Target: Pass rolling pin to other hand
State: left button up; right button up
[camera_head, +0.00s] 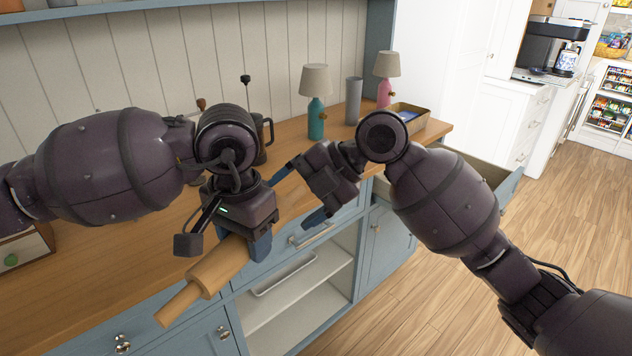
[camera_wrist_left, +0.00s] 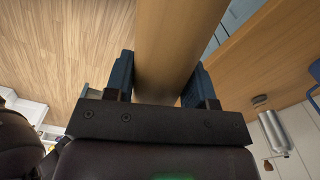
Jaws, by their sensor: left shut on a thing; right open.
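The wooden rolling pin (camera_head: 218,266) is held in the air at the counter's front edge, slanting from lower left to upper right. My left gripper (camera_head: 244,244) is shut on its barrel from above. In the left wrist view the barrel of the rolling pin (camera_wrist_left: 178,45) runs between the two blue fingers of my left gripper (camera_wrist_left: 160,85). My right gripper (camera_head: 297,198) is open, with its fingers turned toward the pin's far part. That far part seems to lie at or between those fingers; whether they touch it is unclear.
The wooden counter (camera_head: 100,270) carries a teal lamp (camera_head: 316,120), a pink lamp (camera_head: 385,92), a grey cylinder (camera_head: 353,100) and a tray (camera_head: 420,122) at its right end. A drawer (camera_head: 500,185) stands open at the right. Below is an open shelf (camera_head: 300,295).

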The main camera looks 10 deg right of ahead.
aim_at(283, 207)
jog(key=shift+x, duration=2.85)
jog(key=shift+c, duration=0.3)
jog(key=c, duration=0.9)
pick_arm(q)
jog(key=o, duration=0.9)
pick_arm(e)
jog(key=c, duration=0.4)
pick_arm(q)
jog(key=o, duration=0.3)
pick_arm(e)
jog(key=shift+o, duration=0.2)
pick_arm(q)
jog(key=shift+r, duration=0.1)
